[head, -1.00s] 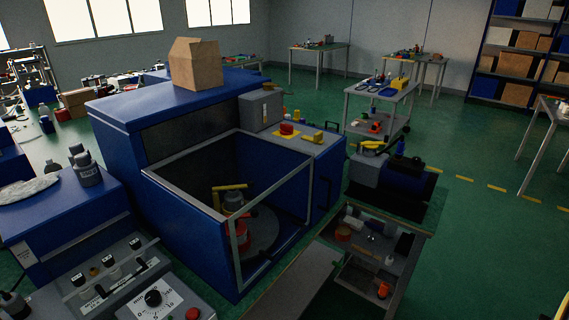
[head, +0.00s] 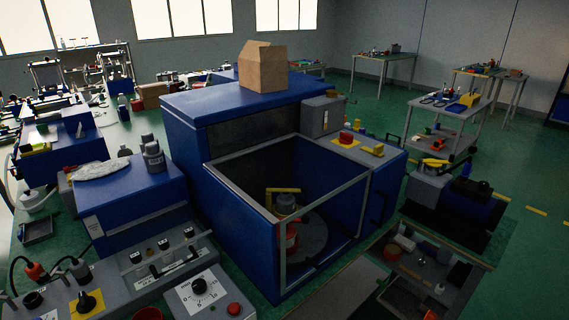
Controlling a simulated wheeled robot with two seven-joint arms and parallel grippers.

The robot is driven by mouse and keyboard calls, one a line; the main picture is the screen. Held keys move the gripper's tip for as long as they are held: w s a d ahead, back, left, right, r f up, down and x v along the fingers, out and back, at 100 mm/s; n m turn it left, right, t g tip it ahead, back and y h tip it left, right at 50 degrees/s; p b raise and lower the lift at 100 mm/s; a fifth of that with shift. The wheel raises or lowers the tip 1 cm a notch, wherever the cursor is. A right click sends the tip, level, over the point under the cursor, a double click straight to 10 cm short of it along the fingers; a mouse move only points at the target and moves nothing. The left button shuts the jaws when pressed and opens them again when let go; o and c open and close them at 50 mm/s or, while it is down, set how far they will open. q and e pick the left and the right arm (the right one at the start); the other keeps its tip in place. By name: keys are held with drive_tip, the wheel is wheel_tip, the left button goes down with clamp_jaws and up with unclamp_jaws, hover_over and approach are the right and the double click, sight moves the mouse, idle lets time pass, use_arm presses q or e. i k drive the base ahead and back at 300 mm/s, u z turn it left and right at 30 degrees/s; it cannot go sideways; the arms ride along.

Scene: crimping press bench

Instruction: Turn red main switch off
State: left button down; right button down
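A red rotary switch (head: 346,138) on a yellow plate sits on the grey top at the right of the blue press machine (head: 235,225). It is small here, and I cannot tell its setting. A yellow part (head: 372,150) lies just right of it. On the grey control panel at the lower left is a round red button (head: 234,309), beside a black dial on a white scale (head: 199,286). A black knob on a yellow plate (head: 88,303) is further left. Neither of my grippers is in view.
A cardboard box (head: 262,67) stands on top of the machine. An open metal-framed guard surrounds its work area. A motor unit (head: 467,200) and a parts tray (head: 432,270) stand to the right. Green floor is open at the far right.

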sight(346, 138)
drive_tip(key=z, duration=2.05)
drive_tip(key=i, duration=1.35)
drive_tip(key=u, duration=3.25)
